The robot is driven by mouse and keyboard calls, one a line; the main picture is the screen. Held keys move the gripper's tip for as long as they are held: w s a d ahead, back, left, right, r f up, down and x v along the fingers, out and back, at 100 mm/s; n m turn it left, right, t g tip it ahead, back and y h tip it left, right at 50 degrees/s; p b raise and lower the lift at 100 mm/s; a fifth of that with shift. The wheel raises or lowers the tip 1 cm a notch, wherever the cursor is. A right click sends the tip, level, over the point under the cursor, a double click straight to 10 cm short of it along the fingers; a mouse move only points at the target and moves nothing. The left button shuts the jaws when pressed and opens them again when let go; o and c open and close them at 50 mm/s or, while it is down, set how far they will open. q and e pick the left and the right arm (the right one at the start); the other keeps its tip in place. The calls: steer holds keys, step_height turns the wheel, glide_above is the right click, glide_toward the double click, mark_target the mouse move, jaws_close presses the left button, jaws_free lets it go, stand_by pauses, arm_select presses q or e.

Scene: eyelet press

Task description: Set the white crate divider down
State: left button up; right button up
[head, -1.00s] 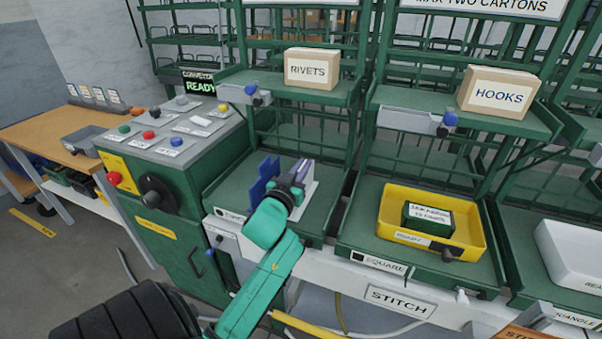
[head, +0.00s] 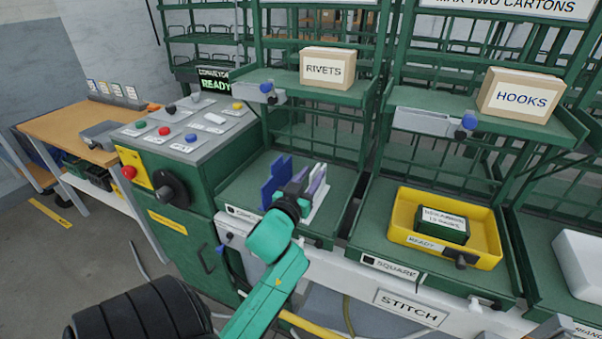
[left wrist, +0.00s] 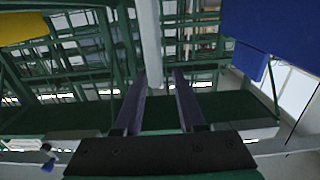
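The white crate divider (head: 317,207) stands upright on the green shelf marked by a partly hidden label, just right of a blue upright piece (head: 275,181). My left gripper (head: 308,181) is at the divider, its purple fingers near the divider's upper part. In the left wrist view the fingers (left wrist: 160,75) are spread apart. The white divider shows there edge-on as a pale strip (left wrist: 149,40), close to the left-hand finger, with a gap to the other finger. The blue piece (left wrist: 270,28) also shows there at upper right. My right gripper is in neither view.
A yellow tray (head: 408,238) holding a green box (head: 443,224) sits on the SQUARE shelf to the right. RIVETS (head: 327,68) and HOOKS (head: 520,95) cartons stand on the upper shelves. A control console (head: 180,155) stands to the left. Green rack posts flank the divider's shelf.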

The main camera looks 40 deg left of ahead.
arm_select(q)
steer(key=v, duration=0.9)
steer(key=shift+b, duration=0.45)
steer(key=shift+s, duration=0.15)
